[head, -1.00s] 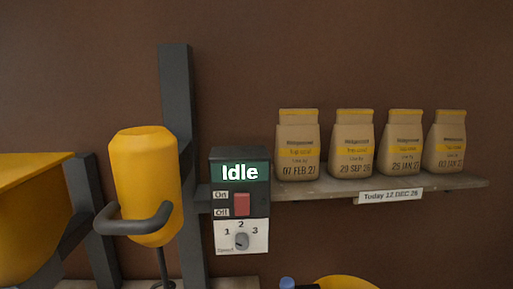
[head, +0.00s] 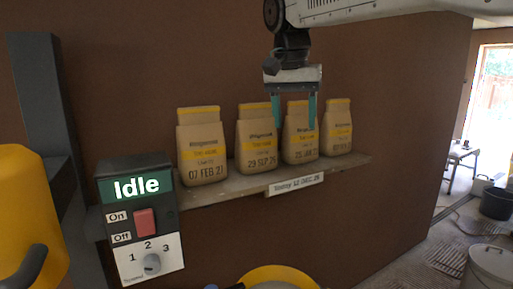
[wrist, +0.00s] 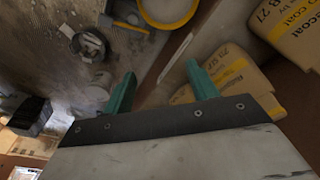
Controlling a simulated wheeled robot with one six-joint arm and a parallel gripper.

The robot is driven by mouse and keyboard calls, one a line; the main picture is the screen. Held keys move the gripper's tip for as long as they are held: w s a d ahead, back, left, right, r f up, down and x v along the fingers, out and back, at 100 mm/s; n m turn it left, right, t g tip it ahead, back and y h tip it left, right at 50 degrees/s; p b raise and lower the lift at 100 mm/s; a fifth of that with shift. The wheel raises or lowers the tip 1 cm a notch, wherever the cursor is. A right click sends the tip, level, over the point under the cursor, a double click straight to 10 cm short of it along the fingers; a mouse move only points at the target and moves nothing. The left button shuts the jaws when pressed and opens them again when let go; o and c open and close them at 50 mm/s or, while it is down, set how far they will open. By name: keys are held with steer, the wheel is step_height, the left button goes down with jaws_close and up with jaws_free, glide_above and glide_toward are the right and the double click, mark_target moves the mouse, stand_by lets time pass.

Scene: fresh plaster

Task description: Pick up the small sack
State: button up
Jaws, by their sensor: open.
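Several small tan paper sacks with yellow bands stand upright in a row on a wall shelf (head: 225,190). From left they are a sack dated 07 FEB 27 (head: 202,140), a sack that seems to read 29 SEP 26 (head: 256,140), a third sack (head: 299,145) with a partly legible JAN date, and a smaller-looking fourth sack (head: 338,130) with an unclear date. My gripper (head: 295,127) points down, open and empty, its teal fingers overlapping the third sack. In the wrist view my gripper (wrist: 161,70) has sacks to its right, one close by (wrist: 235,75).
A shelf-edge label (head: 296,185) reads "Today 12 DEC 26". A control box (head: 140,220) showing "Idle" and a yellow machine (head: 25,220) stand left. A yellow-rimmed bucket (head: 275,275) is below. Buckets (head: 490,268) stand on the floor at right.

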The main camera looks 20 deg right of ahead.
steer(key=w+a+r+m, duration=0.2)
steer(key=w+r+m, duration=0.2)
steer(key=w, duration=0.9)
steer(key=m+h, duration=0.1)
steer(key=m, duration=0.3)
glide_above(258, 118)
steer(key=a, duration=0.2)
steer(key=shift+w+f+g, duration=0.15)
steer(key=shift+g, duration=0.15)
steer(key=shift+w+f+h, duration=0.1)
steer(key=shift+f+h, duration=0.2)
steer(key=shift+x, duration=3.55)
steer(key=shift+d, duration=0.1)
steer(key=shift+c, duration=0.4)
steer(key=shift+r, duration=0.1)
jaws_close()
